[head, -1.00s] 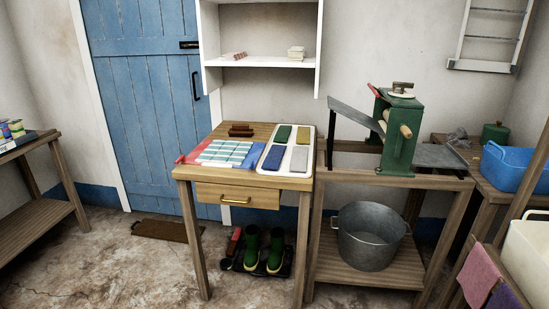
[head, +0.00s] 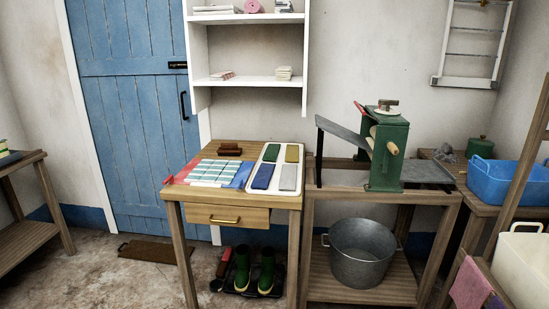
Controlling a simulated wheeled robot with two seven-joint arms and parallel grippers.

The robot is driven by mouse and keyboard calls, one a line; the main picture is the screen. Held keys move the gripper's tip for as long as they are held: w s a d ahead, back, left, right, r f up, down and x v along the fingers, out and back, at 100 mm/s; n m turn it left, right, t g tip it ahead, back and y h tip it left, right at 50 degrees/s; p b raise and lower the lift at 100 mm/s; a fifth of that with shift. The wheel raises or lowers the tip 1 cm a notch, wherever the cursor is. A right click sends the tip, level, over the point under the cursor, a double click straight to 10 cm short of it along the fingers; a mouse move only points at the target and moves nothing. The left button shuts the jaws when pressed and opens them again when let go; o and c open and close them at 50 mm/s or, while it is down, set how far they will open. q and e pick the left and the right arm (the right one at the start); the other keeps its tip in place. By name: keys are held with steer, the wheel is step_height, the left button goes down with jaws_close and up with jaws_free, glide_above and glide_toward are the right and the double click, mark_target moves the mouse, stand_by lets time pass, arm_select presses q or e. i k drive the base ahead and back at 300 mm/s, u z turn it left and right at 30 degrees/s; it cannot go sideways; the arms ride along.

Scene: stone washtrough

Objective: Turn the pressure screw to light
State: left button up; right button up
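A green mangle (head: 388,152) stands on a wooden bench at the right of the middle. On its top is a pale round dial (head: 384,111) with a dark bar-like knob (head: 387,102) over it, which looks like the pressure screw. Markings on the dial are too small to read. A red handle (head: 361,108) shows behind its left side, and a wooden roller end or grip (head: 393,148) on its front. A grey sloped board (head: 344,134) lies to its left and a flat grey tray (head: 428,172) to its right. Neither of my grippers shows.
A wooden table (head: 230,200) with a drawer, cloths and coloured blocks stands left of the bench (head: 333,187). A metal tub (head: 364,252) sits on the lower shelf. A blue basin (head: 502,182) is at the right. Floor shows at the front left.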

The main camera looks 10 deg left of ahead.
mark_target(388, 103)
steer(key=z, duration=0.35)
steer(key=i, duration=0.85)
steer(key=z, duration=0.15)
